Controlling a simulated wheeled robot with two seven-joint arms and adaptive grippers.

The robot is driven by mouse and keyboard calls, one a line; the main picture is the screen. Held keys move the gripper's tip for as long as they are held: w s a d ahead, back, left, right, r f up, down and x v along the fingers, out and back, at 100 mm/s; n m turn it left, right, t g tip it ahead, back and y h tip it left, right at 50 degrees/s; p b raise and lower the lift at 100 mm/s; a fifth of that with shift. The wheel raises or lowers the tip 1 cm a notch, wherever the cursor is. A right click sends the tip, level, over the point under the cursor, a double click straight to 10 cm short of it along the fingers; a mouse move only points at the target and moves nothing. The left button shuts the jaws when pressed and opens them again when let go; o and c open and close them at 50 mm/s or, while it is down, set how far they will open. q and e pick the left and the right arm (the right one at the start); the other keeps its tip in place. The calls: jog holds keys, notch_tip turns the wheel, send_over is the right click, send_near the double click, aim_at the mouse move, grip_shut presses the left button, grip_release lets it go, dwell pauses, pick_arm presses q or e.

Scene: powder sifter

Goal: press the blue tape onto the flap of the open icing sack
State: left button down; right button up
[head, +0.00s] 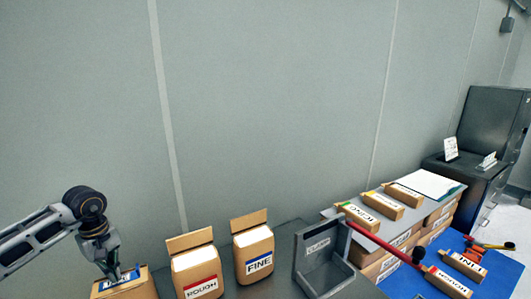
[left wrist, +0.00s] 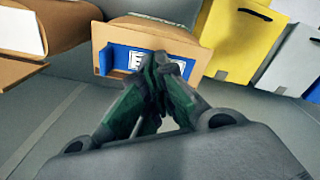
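A brown sack (head: 138,290) with a blue-and-white front stands at the bottom left of the head view, partly cut off. I cannot read its label. In the left wrist view the same kind of brown box-like sack (left wrist: 202,57) carries a blue strip (left wrist: 118,60) across its front, around a white label (left wrist: 143,60). My left gripper (head: 113,278) comes down onto this sack. In the left wrist view its fingertips (left wrist: 161,62) meet in front of the blue strip and cover part of it. Whether they touch it or pinch anything is unclear. My right gripper is not in view.
Open sacks marked ROUGH (head: 191,267) and FINE (head: 258,244) stand to the right. Further right are a grey dustpan-like holder (head: 308,262), a red-handled tool (head: 378,240), small labelled boxes (head: 361,217) and a blue mat (head: 405,281). A yellow bag (left wrist: 235,38) shows in the left wrist view.

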pick_arm(q)
jog(key=shift+s+f+b, duration=0.1)
jog(key=shift+f+b, duration=0.75)
jog(key=shift+f, duration=0.35)
dwell(1.9)
jog(key=shift+r, duration=0.15)
notch_tip(320, 180, up, 8)
jog(key=p, duration=0.4)
jog(key=shift+p, duration=0.4)
dwell(0.7)
dwell(0.4)
